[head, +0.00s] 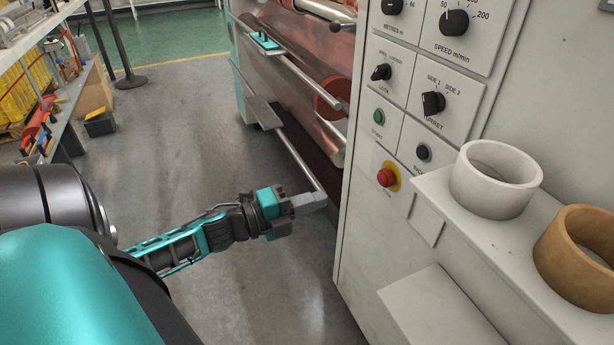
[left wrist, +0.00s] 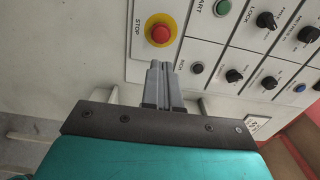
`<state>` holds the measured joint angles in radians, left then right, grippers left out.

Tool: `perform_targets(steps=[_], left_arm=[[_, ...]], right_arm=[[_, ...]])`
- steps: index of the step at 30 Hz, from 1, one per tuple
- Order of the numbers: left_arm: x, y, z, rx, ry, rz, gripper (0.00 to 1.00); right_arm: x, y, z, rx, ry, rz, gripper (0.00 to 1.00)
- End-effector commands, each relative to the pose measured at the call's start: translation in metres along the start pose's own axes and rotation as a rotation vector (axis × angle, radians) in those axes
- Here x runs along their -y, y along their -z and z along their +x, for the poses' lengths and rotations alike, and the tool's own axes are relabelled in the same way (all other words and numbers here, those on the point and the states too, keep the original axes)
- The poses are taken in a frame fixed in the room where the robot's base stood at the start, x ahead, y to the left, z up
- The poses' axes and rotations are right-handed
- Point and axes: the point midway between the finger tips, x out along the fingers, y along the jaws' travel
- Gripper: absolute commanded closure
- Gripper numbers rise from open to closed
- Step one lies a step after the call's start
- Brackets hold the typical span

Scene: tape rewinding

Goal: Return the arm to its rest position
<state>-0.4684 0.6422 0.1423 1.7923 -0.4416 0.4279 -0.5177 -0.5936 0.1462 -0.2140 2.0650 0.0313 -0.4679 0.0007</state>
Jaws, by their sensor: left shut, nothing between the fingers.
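My left arm reaches in from the left of the head view. My left gripper (head: 316,199) is shut and empty, in front of the left edge of the machine's control panel (head: 357,235). It hangs lower than the red stop button (head: 386,177) in that view. In the left wrist view the closed fingers (left wrist: 161,67) point at the panel, just below the red stop button (left wrist: 160,33) in the picture. A gap to the panel is hard to judge. My right gripper is not in view.
A white roll (head: 492,185) and a brown roll (head: 575,250) stand on the panel's shelf at the right. Machine rollers and rails (head: 300,80) lie behind the gripper. A shelf with goods (head: 45,85) stands at the far left. Grey floor (head: 170,150) is open between.

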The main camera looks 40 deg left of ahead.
Motion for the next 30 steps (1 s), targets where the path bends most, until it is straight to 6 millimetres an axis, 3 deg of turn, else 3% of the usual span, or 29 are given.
perform_targets(steps=[6,24,26,30], left_arm=[[0.0,0.0,-0.011,0.0,0.0,0.0,1.0],[0.0,0.001,-0.011,0.007,-0.002,-0.015,1.0],[-0.002,0.005,-0.011,0.033,-0.009,-0.074,1.0],[-0.019,0.032,-0.015,0.182,-0.06,-0.425,1.0]], right_arm=[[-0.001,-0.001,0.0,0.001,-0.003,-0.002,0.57],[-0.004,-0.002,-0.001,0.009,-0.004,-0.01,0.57],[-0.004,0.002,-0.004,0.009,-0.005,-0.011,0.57],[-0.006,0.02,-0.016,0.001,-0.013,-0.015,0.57]])
